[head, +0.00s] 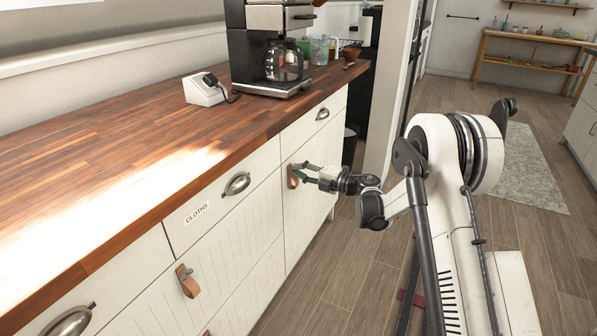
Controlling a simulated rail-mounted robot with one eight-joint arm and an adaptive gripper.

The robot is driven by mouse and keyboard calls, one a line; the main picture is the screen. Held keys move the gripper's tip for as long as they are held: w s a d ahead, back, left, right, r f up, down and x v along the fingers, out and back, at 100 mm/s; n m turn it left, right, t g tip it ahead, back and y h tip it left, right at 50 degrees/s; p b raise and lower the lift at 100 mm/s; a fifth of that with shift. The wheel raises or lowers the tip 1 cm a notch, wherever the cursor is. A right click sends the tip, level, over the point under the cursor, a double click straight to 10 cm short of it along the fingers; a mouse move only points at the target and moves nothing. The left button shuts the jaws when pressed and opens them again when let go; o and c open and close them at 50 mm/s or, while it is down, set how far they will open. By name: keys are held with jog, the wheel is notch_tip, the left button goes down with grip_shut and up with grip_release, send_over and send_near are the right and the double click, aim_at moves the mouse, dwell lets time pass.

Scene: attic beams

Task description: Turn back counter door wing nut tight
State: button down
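My gripper (300,172) reaches in from the right to the white counter door (312,198) at the far end of the counter. Its fingertips are at a brown leather pull (292,177) on that door. One finger looks pale and the other green; a small gap seems to show between them. I cannot tell whether they touch or grip anything. No wing nut can be made out; the spot at the fingertips is small and partly covered by the fingers. The door looks closed.
The wooden countertop (120,150) runs along the left, with a coffee maker (268,45) and a small white device (203,90) on it. Drawers with metal cup handles (237,184) and another leather pull (187,281) are nearer. A rug (520,170) lies right; the floor (345,270) beside the counter is clear.

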jog(key=shift+m, duration=0.4)
jog(key=c, duration=1.9)
grip_release()
jog(key=shift+c, duration=0.2)
jog(key=shift+d, duration=0.1)
jog(key=v, duration=0.7)
jog(key=shift+s+d, duration=0.3)
jog(key=shift+r, duration=0.1)
